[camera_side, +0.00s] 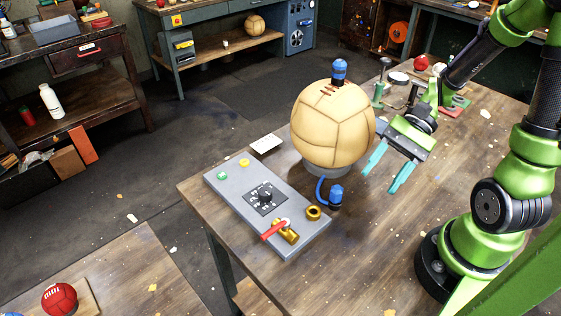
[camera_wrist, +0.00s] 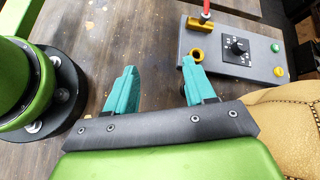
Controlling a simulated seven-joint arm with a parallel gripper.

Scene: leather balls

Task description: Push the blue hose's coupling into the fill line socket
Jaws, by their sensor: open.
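The blue hose (camera_side: 319,188) curves out near the ball's stand to a blue coupling (camera_side: 336,196) on the table, beside the grey panel. The fill line socket appears to be the brass ring (camera_side: 313,213) on the panel's near right corner; it also shows in the wrist view (camera_wrist: 197,56). The coupling is apart from this ring. My gripper (camera_side: 379,182) is open and empty, right of the coupling, with teal fingers pointing down-left. In the wrist view the open fingers (camera_wrist: 158,66) have bare table between them. I cannot make out the coupling there.
A large tan leather ball (camera_side: 333,125) with a blue fitting (camera_side: 339,72) on top sits on a stand close to my gripper. The grey panel (camera_side: 232,190) carries a dial, lights and a red-handled brass valve (camera_side: 286,231). Table right of the coupling is clear.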

